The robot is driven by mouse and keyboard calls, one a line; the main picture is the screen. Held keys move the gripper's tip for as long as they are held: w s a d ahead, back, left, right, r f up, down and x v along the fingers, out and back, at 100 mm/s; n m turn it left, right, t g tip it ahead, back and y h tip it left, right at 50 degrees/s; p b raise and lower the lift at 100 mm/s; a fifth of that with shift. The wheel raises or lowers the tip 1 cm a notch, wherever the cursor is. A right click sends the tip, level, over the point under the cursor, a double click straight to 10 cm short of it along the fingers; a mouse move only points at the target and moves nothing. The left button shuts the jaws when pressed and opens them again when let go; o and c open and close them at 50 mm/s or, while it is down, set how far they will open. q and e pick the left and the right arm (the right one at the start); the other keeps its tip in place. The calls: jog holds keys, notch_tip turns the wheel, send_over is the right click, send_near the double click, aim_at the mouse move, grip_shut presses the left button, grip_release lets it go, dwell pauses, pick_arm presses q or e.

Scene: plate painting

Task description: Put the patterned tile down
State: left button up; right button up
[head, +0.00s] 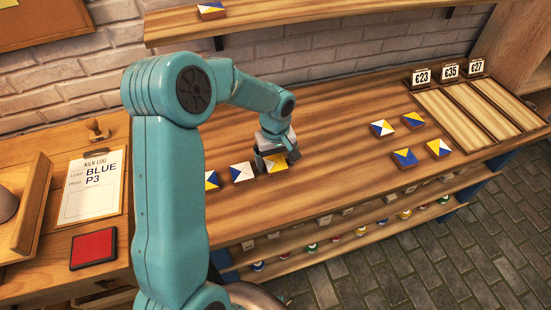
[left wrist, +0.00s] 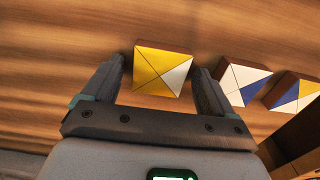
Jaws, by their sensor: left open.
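A patterned tile (head: 275,163) in yellow and white lies on the wooden bench top below my left gripper. In the left wrist view the same tile (left wrist: 162,72) sits between the two fingertips, with its top face fully visible. My left gripper (head: 272,160) is open around the tile; in the left wrist view the open fingers (left wrist: 162,80) stand at its left and right, with a gap on each side. Two more patterned tiles lie in a row beside it, a white and blue one (head: 242,172) and a yellow, white and blue one (head: 211,180). My right gripper is out of view.
Several patterned tiles (head: 405,157) lie on the right of the bench, left of three pale slots (head: 450,120) with number signs. A clipboard (head: 92,188) and red pad (head: 93,248) are on the left. A shelf (head: 300,20) runs above. The middle of the bench is clear.

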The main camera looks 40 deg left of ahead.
aim_at(276, 162)
pick_arm(q)
notch_tip(276, 162, up, 12)
dwell(0.4)
dwell(0.5)
